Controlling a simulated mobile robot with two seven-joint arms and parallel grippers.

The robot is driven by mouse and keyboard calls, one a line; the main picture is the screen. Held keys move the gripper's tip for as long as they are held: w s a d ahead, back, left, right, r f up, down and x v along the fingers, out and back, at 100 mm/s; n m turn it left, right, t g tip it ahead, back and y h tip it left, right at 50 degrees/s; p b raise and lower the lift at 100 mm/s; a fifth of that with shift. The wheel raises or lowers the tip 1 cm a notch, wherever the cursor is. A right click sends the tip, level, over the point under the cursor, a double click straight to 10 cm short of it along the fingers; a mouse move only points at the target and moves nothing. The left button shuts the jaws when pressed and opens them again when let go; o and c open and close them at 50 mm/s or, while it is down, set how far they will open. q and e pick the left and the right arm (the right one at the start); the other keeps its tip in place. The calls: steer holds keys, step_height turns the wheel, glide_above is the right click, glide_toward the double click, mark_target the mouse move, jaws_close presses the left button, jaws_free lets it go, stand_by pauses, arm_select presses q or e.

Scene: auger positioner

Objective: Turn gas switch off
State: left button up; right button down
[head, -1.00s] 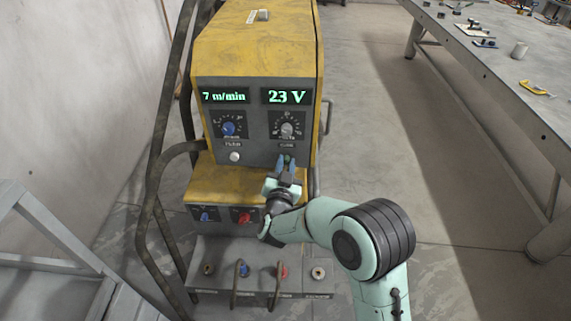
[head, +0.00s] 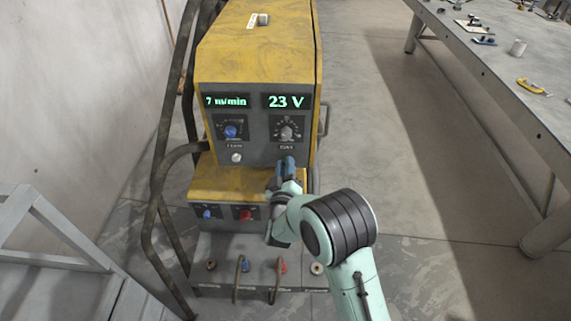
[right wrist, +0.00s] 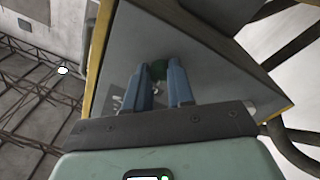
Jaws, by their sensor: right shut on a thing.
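The yellow and grey welding machine (head: 258,55) stands in front of me, with lit readouts of 7 m/min and 23 V. The gas switch (right wrist: 158,70) shows dark green between the fingertips in the right wrist view. In the head view it is hidden behind my right gripper (head: 286,163), just below the small label (head: 287,147) under the right knob. My right gripper (right wrist: 162,80) is shut on the gas switch, its two blue fingers on either side of it. The switch's exact position is hidden. My left gripper is not in view.
A blue knob (head: 231,131), a grey knob (head: 287,132) and a white button (head: 236,157) sit on the panel. Lower are a blue switch (head: 208,213), a red knob (head: 245,213) and hose sockets. A workbench (head: 500,75) stands right; the floor between is clear.

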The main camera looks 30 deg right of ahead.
steer(key=n+p, duration=0.1)
steer(key=n, duration=0.4)
steer(key=shift+p, duration=0.35)
steer(key=shift+n+y, duration=0.3)
steer(key=c, duration=1)
jaws_free()
steer(key=shift+s, duration=0.1)
steer(key=v, duration=0.4)
steer(key=b+v, duration=0.1)
steer(key=v, duration=0.8)
steer(key=shift+s+a+f+b, duration=0.1)
steer(key=shift+f+b, duration=0.15)
steer(key=shift+b, duration=0.15)
